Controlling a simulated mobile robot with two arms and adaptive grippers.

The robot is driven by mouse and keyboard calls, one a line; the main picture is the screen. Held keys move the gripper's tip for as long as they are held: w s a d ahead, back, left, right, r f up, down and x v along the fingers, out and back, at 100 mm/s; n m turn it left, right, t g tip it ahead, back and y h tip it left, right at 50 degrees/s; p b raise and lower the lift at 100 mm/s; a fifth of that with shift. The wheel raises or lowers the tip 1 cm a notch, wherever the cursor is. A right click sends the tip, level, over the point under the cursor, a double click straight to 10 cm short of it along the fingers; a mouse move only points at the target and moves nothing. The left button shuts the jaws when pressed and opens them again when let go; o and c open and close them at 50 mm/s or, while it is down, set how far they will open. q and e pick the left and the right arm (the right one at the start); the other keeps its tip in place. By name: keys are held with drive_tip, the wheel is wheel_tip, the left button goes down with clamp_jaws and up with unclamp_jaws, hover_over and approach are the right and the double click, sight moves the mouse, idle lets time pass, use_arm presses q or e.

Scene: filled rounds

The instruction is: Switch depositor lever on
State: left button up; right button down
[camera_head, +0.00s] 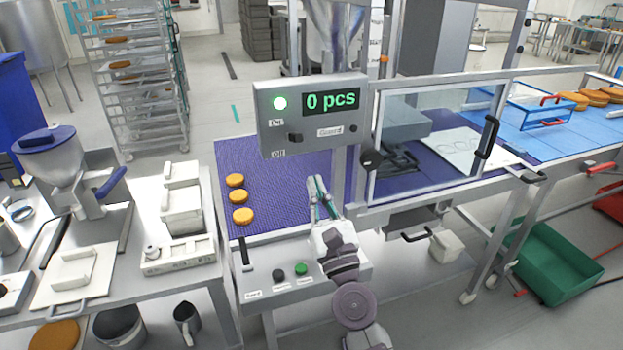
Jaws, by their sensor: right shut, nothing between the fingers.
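A grey control box (265,140) stands over the purple belt. It has a lit green lamp and a display (331,101) reading "0 pcs". A small dark lever (295,138) sits on its front between an "On" label above and an "Off" label below; its exact setting is too small to tell. My right gripper (317,185) is shut and empty, below the box in the picture and apart from the lever. My left gripper is not in view.
Several orange rounds (238,197) lie on the purple belt (285,180). A clear guard (435,140) with a black handle (487,137) stands right of the box. A lower panel (325,280) carries a black and a green button. A green crate (550,262) stands at right.

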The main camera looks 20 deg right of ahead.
drive_tip(key=s, duration=0.4)
drive_tip(key=shift+a+r, duration=0.25)
drive_tip(key=shift+r, duration=0.05)
drive_tip(key=shift+w, duration=0.1)
